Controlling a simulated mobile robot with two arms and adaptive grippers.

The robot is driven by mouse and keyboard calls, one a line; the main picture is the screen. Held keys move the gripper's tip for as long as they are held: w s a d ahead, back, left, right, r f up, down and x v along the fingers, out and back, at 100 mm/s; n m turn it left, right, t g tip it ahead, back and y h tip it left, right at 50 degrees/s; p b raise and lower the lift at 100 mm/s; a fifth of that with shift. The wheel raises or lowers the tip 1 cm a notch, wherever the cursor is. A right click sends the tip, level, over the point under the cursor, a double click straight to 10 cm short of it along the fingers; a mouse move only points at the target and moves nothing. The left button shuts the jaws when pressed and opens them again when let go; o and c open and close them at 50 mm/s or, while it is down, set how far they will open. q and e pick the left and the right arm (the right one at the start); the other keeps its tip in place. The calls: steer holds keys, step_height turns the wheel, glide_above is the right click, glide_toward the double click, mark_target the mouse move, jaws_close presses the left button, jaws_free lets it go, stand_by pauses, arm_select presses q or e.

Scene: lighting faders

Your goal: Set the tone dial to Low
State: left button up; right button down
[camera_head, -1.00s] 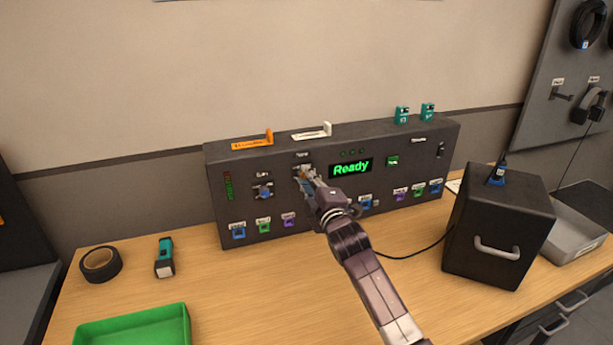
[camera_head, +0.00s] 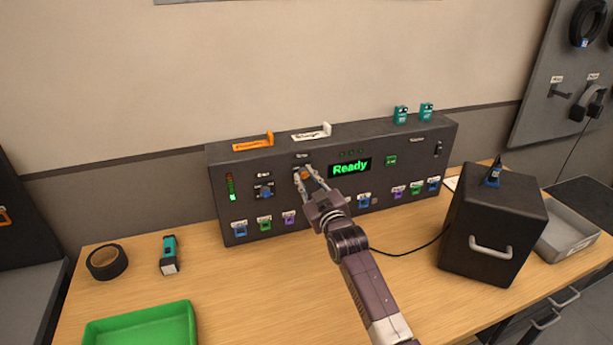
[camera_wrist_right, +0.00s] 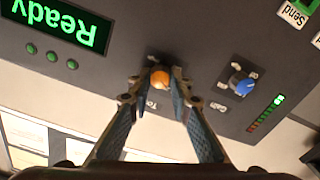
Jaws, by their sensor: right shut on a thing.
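The tone dial (camera_head: 306,174) is an orange knob on the front of the dark console (camera_head: 290,218), left of the green "Ready" display. My right gripper (camera_head: 305,177) reaches it from the front, its two fingers on either side of the knob. In the right wrist view, which is upside down, the orange tone dial (camera_wrist_right: 160,78) sits between the fingertips, and the right gripper (camera_wrist_right: 157,84) is shut on it. Its setting marks are partly hidden by the fingers and too small to read. My left gripper is not in view.
A blue knob (camera_head: 265,193) sits left of the tone dial, beside a lit level meter (camera_head: 231,188). A black box (camera_head: 490,225) stands at right; a green tray (camera_head: 140,327), tape (camera_head: 107,262) and flashlight (camera_head: 169,255) lie at left.

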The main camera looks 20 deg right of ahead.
steer(key=shift+m+p, duration=0.45)
steer(key=shift+m, duration=1.45)
steer(key=c, duration=1.8)
jaws_free()
steer(key=shift+o, duration=0.2)
steer(key=s, duration=1.2)
steer(key=shift+d, duration=0.2)
steer(key=shift+f, duration=0.15)
